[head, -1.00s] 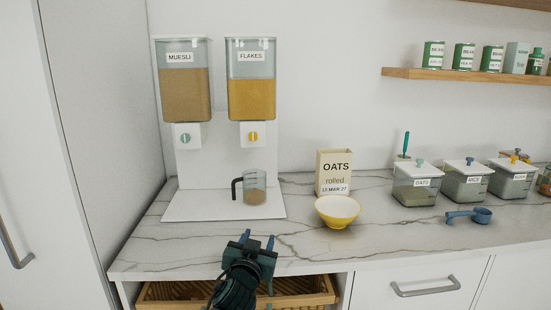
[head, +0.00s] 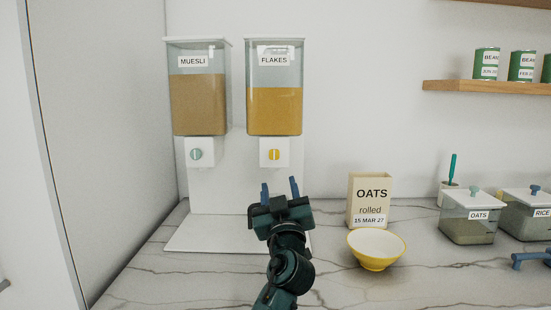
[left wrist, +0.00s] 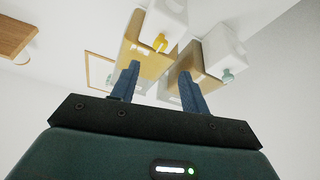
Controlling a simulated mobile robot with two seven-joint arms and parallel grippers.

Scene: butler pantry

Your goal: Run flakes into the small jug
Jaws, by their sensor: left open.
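The flakes dispenser (head: 274,108) hangs on the white stand, filled with golden flakes, with a yellow knob (head: 274,154) on its white outlet. The knob also shows in the left wrist view (left wrist: 160,42), beyond the fingers. My left gripper (head: 280,188) is open and empty, below the flakes outlet and in front of the stand, fingers pointing up. The small jug is hidden in the head view now, behind my gripper and arm; earlier it stands under the flakes outlet with some brownish contents.
The muesli dispenser (head: 198,105) with a green knob (head: 196,154) is left of the flakes. A yellow bowl (head: 376,262) and an oats box (head: 369,200) stand to the right. Lidded containers (head: 468,228) stand further right. The marble counter (head: 180,280) is clear at front left.

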